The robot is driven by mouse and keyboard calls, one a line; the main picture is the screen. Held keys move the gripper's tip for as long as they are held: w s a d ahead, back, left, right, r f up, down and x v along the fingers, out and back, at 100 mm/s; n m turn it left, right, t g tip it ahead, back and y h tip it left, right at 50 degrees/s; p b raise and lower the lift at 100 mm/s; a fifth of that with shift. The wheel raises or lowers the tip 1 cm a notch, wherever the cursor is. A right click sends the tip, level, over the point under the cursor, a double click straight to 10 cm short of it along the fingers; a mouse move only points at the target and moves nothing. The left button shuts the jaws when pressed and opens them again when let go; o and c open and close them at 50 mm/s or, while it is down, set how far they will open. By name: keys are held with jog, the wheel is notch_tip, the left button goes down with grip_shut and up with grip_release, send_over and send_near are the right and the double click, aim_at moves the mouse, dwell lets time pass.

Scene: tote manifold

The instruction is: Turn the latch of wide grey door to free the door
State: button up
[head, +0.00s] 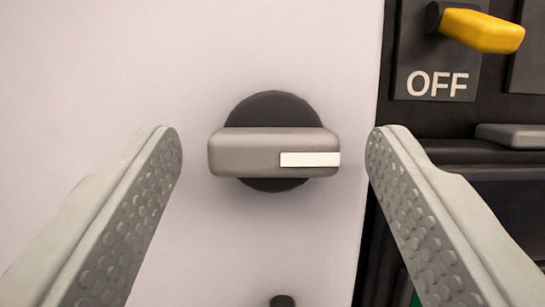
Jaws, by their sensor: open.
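The latch (245,153) is a grey bar handle on a round black base, with a white mark on its right half. The bar lies horizontal, its marked end pointing right. It is mounted on the pale grey door (90,70), near the door's right edge. My gripper (273,150) is open, one finger left of the bar and one right of it. A gap shows between each fingertip and the bar's ends. The fingers do not appear to touch the latch.
Right of the door edge is a dark panel with a yellow lever (483,30) above an OFF label (437,84). A grey piece (510,135) sticks out below it. A small dark knob (282,300) shows below the latch at the bottom edge.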

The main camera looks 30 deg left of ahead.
jog(key=c, duration=1)
jog(key=shift+a+m+t+h, duration=0.1)
jog(key=shift+m+t+h, duration=0.6)
jog(key=shift+m, duration=1.1)
jog(key=m+h, duration=0.1)
jog(key=m, duration=0.2)
jog(key=shift+s+a+h, duration=0.1)
jog(key=shift+h, duration=0.2)
jog(key=m+h, duration=0.1)
jog(key=m, duration=0.2)
jog(key=m+h, duration=0.2)
jog(key=m, duration=0.1)
jog(key=shift+a+r, duration=0.1)
jog(key=m+h, duration=0.1)
jog(key=m, duration=0.1)
jog(key=m+g, duration=0.1)
jog(key=m, duration=0.2)
jog(key=shift+s+r+h, duration=0.1)
jog(key=shift+r+h, duration=0.05)
jog(key=shift+h, duration=0.25)
jog(key=m+g, duration=0.1)
jog(key=m, duration=0.1)
jog(key=m+h, duration=0.1)
jog(key=m, duration=0.1)
jog(key=shift+r+m+g, duration=0.1)
jog(key=shift+m+g, duration=0.2)
jog(key=shift+g, duration=0.1)
